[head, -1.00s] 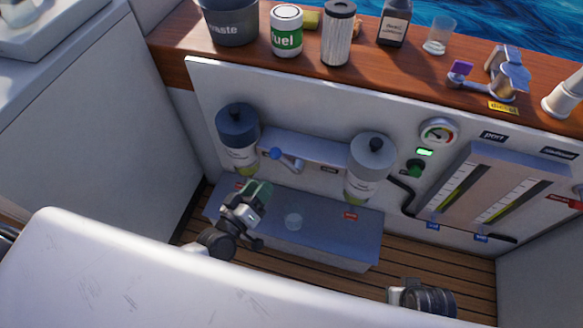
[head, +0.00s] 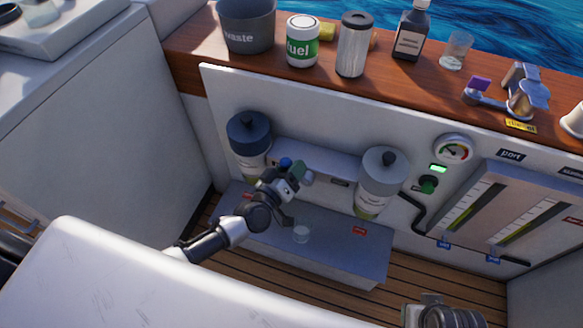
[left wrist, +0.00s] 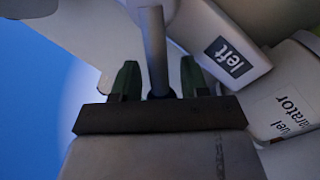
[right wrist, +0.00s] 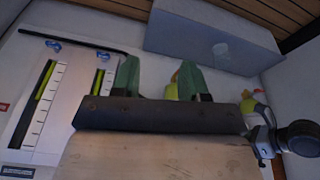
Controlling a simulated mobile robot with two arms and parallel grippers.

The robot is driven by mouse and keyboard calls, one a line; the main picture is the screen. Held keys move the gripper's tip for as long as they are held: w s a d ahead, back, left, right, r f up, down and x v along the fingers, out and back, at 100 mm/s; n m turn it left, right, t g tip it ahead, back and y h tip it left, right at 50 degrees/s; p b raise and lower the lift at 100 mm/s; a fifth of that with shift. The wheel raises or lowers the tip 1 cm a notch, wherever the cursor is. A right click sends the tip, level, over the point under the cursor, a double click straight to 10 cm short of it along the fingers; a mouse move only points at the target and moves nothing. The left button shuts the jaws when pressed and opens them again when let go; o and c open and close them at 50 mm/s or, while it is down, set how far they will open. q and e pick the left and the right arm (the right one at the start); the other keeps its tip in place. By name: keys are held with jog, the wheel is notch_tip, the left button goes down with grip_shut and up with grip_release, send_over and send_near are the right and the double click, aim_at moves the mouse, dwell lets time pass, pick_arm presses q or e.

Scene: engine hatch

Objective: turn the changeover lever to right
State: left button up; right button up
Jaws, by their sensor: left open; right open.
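The changeover lever shows in the head view as a blue knob (head: 285,163) on the grey manifold between the two filter bowls. My left gripper (head: 300,174) is right at the lever and hides most of its arm. In the left wrist view a grey rod (left wrist: 153,45), seemingly the lever's arm, stands between the two open green fingers, apart from both. A "left" label (left wrist: 228,57) shows beside it. My right gripper (right wrist: 157,82) is open, with nothing seen held between its fingers. Only part of my right arm shows at the head view's bottom edge.
A dark-topped filter (head: 248,135) and a grey-topped filter (head: 383,175) flank the lever closely. A grey box (head: 335,255) with a clear cup (head: 301,234) sits below. Gauges (head: 480,205) are to the right. The wooden ledge above holds a waste bin (head: 247,28) and bottles.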

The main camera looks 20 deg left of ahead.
pick_arm(q)
grip_shut()
jog(key=shift+r, duration=0.1)
